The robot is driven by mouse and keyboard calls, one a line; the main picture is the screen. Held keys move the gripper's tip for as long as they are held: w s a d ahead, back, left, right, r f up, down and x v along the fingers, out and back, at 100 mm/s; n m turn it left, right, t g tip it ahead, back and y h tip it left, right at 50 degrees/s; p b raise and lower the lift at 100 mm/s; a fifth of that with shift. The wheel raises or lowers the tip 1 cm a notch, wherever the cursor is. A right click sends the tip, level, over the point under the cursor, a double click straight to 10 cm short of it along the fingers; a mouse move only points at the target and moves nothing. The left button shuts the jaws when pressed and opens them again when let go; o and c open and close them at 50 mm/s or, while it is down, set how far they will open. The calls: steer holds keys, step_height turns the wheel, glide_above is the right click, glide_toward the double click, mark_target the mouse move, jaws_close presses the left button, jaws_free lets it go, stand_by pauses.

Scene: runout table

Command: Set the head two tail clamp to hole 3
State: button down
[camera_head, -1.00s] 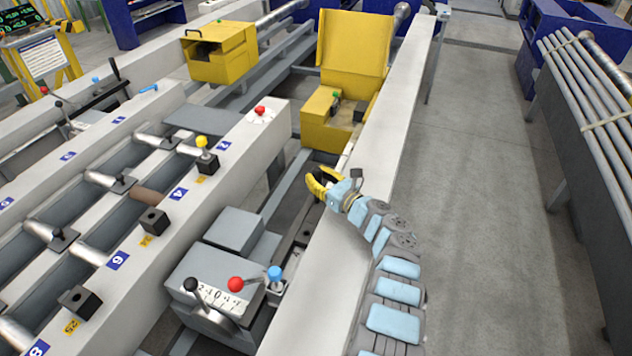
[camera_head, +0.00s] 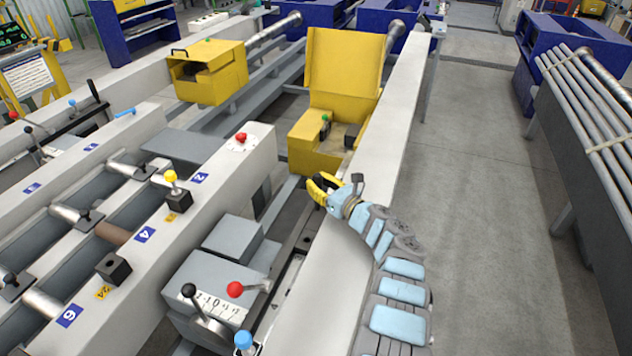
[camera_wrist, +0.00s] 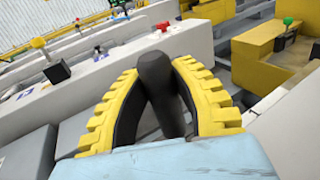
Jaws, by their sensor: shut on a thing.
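My gripper (camera_head: 320,188) has yellow ridged fingers and is over the inner edge of the long pale beam. In the wrist view the fingers (camera_wrist: 157,72) are shut around a dark grey rounded bar (camera_wrist: 160,92); I cannot tell which part it belongs to. No hole numbered 3 is readable. An open yellow guarded unit (camera_head: 340,85) stands ahead of my gripper.
A second yellow unit (camera_head: 210,72) stands at the back left. Roller tables with blue number plates (camera_head: 145,235) and a yellow-knobbed block (camera_head: 177,198) lie left. A blue-knobbed lever (camera_head: 243,340) is at the bottom. The floor aisle (camera_head: 480,200) on the right is clear.

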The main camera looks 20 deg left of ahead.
steer(key=shift+w+d+r, duration=0.1)
steer(key=shift+d+r, duration=0.05)
steer(key=shift+d, duration=0.05)
steer(key=c, duration=1)
jaws_free()
steer(key=shift+d, duration=0.1)
steer(key=shift+c, duration=0.2)
steer(key=shift+o, duration=1.2)
steer(key=shift+d, duration=0.15)
steer(key=shift+a, duration=0.25)
steer(key=shift+d, duration=0.25)
steer(key=shift+s+d, duration=0.25)
steer(key=shift+d, duration=0.05)
steer(key=shift+v, duration=5.5)
steer(key=shift+s, duration=0.1)
